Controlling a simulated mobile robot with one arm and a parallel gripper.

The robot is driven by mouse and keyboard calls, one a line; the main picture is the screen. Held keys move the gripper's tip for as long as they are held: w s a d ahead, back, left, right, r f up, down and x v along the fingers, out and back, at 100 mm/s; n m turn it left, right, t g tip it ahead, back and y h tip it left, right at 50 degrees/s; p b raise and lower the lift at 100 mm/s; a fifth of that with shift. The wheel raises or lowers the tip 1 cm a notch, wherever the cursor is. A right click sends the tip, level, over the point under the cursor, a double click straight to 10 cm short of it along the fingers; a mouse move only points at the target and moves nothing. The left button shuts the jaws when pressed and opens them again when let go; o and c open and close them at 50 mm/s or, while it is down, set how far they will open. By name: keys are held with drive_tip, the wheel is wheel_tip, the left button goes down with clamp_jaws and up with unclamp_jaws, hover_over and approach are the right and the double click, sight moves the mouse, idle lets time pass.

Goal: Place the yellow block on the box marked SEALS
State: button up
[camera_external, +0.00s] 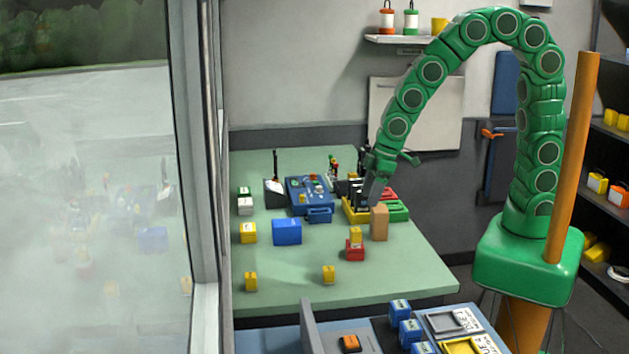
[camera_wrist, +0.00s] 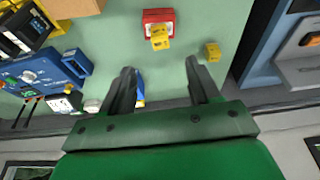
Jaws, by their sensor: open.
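Several yellow blocks are on the green table. One yellow block (camera_external: 355,235) sits on top of a red box (camera_external: 355,251); the wrist view also shows this yellow block (camera_wrist: 160,36) on the red box (camera_wrist: 150,17). Small yellow blocks stand alone at the front right (camera_external: 328,274) and front left (camera_external: 250,281). I cannot read SEALS on any box, so I cannot tell which is the marked one. My gripper (camera_external: 376,190) is over the back right of the table. In the wrist view its fingers (camera_wrist: 160,68) are apart with nothing held between them.
A brown block (camera_external: 379,222) stands under my gripper, beside a yellow tray of dark items (camera_external: 352,214). A blue console (camera_external: 310,192) is behind.

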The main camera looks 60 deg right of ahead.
drive_tip(key=shift+d, duration=0.1)
drive_tip(key=s+d+r+m+g+h, duration=0.1)
drive_tip(key=s+d+r+m, duration=0.2)
drive_tip(key=d, duration=0.5)
drive_tip(key=s+d+r+m+g, duration=0.1)
drive_tip(key=s+d+r, duration=0.1)
drive_tip(key=s+d, duration=0.5)
drive_tip(key=s+d+r+m+g+h, duration=0.1)
drive_tip(key=s+d+r+m, duration=0.15)
drive_tip(key=d, duration=0.65)
drive_tip(key=s+d+r+m+g, duration=0.1)
drive_tip(key=s+d+r+m, duration=0.1)
drive_tip(key=s+d, duration=0.3)
drive_tip(key=s, duration=0.4)
drive_tip(key=shift+s+d+r, duration=0.15)
drive_tip(key=shift+s+d, duration=0.05)
drive_tip(key=shift+d, duration=0.1)
